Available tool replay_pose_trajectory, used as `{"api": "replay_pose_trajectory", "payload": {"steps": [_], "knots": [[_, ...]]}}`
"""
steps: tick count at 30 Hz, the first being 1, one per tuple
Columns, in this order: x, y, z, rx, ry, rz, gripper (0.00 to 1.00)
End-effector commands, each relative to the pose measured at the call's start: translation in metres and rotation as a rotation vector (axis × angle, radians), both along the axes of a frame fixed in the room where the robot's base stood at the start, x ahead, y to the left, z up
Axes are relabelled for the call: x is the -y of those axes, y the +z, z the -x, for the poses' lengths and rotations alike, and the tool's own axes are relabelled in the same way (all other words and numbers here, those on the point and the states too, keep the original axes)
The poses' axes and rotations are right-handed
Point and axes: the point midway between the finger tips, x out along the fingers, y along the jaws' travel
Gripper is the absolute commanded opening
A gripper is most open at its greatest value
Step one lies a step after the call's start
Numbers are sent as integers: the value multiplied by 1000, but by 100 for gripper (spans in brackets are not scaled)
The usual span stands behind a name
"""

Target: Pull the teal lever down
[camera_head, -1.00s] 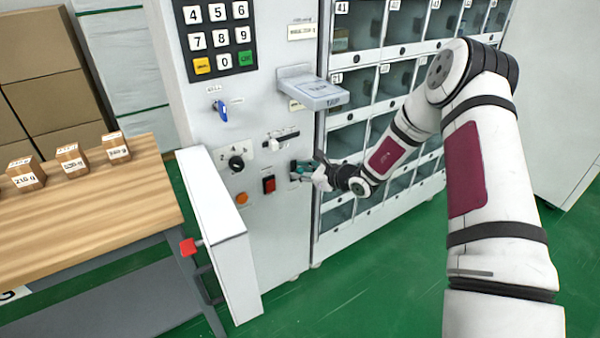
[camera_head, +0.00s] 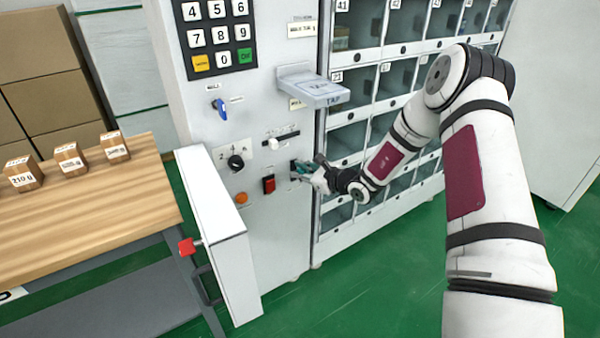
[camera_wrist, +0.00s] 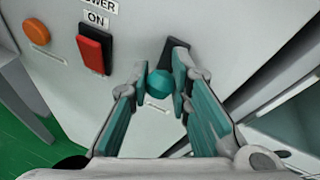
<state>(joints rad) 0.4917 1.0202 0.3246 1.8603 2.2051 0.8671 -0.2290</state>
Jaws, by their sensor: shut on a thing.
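The teal lever (camera_wrist: 160,84) has a round teal knob and a dark base plate on the machine's white front panel. In the wrist view the knob sits between the fingertips of my gripper (camera_wrist: 162,88), which is shut on it. In the head view my gripper (camera_head: 307,172) is at the panel's lower right, to the right of the red switch, and its fingers mostly hide the lever.
A red power switch (camera_wrist: 94,50) and an orange button (camera_wrist: 36,32) are left of the lever. A slider (camera_head: 284,138) and a grey shelf (camera_head: 312,90) are above. Compartments (camera_head: 348,140) stand right; a wooden table (camera_head: 90,215) stands left.

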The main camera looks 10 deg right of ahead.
Motion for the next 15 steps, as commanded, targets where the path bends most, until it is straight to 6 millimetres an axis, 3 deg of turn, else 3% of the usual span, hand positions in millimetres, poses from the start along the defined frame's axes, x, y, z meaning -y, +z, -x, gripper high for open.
{"api": "replay_pose_trajectory", "payload": {"steps": [15], "knots": [[3,-28,5,407,-4,-137,0]]}}
